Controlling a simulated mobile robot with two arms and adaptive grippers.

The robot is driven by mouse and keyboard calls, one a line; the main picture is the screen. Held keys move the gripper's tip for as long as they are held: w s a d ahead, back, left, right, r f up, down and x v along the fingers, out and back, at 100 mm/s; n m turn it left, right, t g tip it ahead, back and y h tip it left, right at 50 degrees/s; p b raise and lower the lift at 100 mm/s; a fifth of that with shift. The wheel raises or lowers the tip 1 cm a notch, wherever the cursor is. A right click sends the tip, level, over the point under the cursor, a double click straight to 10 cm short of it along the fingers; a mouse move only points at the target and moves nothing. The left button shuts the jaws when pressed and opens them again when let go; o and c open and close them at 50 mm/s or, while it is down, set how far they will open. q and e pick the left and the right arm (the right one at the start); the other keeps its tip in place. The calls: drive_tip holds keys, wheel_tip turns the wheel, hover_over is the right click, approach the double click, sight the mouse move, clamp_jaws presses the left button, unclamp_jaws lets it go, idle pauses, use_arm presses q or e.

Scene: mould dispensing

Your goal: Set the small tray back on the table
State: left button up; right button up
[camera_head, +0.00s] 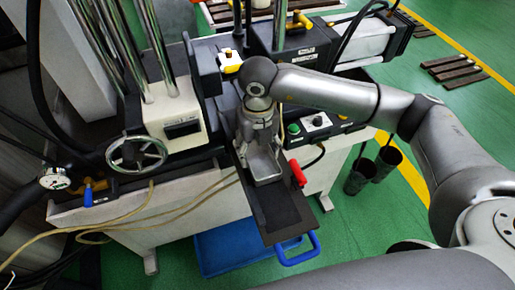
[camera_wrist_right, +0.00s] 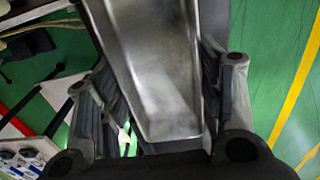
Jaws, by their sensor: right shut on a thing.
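The small tray (camera_head: 265,166) is a shiny grey metal trough with raised sides. In the right wrist view the small tray (camera_wrist_right: 160,75) fills the upper middle, between the fingers. My right gripper (camera_head: 259,122) points down at the tray's back end and is shut on it. In the right wrist view my right gripper (camera_wrist_right: 155,95) has a finger on each side of the tray. The tray is over the dark plate (camera_head: 284,214) of the machine table; I cannot tell whether it touches it. My left gripper is not in view.
A blue handle (camera_head: 298,250) sticks out at the plate's front and a red handle (camera_head: 298,174) stands beside it. A handwheel (camera_head: 137,153) and steel columns are on the left. A control box (camera_head: 317,123) with buttons is to the right. A blue bin (camera_head: 222,250) is below.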

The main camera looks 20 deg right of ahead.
drive_tip(key=shift+f, duration=0.1)
idle(0.3)
drive_tip(key=o, duration=1.2)
wheel_tip(320, 180, up, 12)
